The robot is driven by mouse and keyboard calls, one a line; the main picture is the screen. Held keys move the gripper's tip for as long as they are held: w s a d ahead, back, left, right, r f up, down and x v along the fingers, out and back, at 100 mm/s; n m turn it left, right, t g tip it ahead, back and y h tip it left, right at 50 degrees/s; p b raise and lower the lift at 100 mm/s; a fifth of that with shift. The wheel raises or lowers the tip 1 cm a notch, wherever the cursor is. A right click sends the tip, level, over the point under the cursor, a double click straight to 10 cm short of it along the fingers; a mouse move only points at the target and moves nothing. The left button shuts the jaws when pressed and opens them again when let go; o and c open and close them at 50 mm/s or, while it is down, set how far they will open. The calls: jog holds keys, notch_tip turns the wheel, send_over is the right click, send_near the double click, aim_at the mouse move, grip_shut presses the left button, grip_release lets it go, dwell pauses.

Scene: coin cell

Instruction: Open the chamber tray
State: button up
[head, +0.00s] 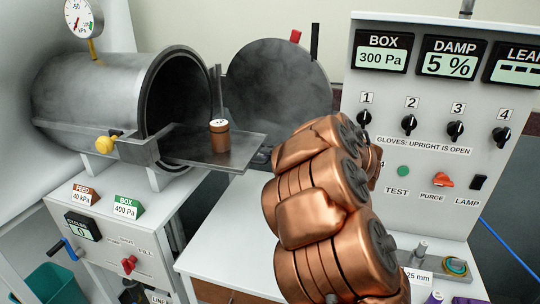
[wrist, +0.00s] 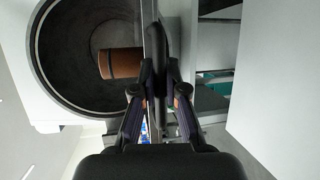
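The chamber (head: 95,100) is a grey cylinder at the left with its round mouth uncovered. Its flat metal tray (head: 240,146) juts out of the mouth toward the right. A copper-brown cylinder (head: 220,139) stands upright on the tray; in the wrist view it lies sideways in the picture (wrist: 119,64). The wrist view shows the tray edge-on (wrist: 148,25), with a dark handle (wrist: 160,55) at its front. My gripper (wrist: 159,90) has its two fingers on either side of this handle and appears shut on it. In the head view my copper arm hides most of the gripper.
The round chamber door (head: 280,90) is swung open behind the tray. A control panel (head: 430,185) with dials and displays stands close to the right of my arm. White bench top (head: 225,230) lies free below the tray.

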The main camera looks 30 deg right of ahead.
jog(key=o, duration=0.4)
jog(key=shift+o, duration=0.2)
jog(key=shift+s+d, duration=0.1)
jog(key=v, duration=1.1)
jog(key=shift+s, duration=0.35)
jog(key=shift+s+r, duration=0.1)
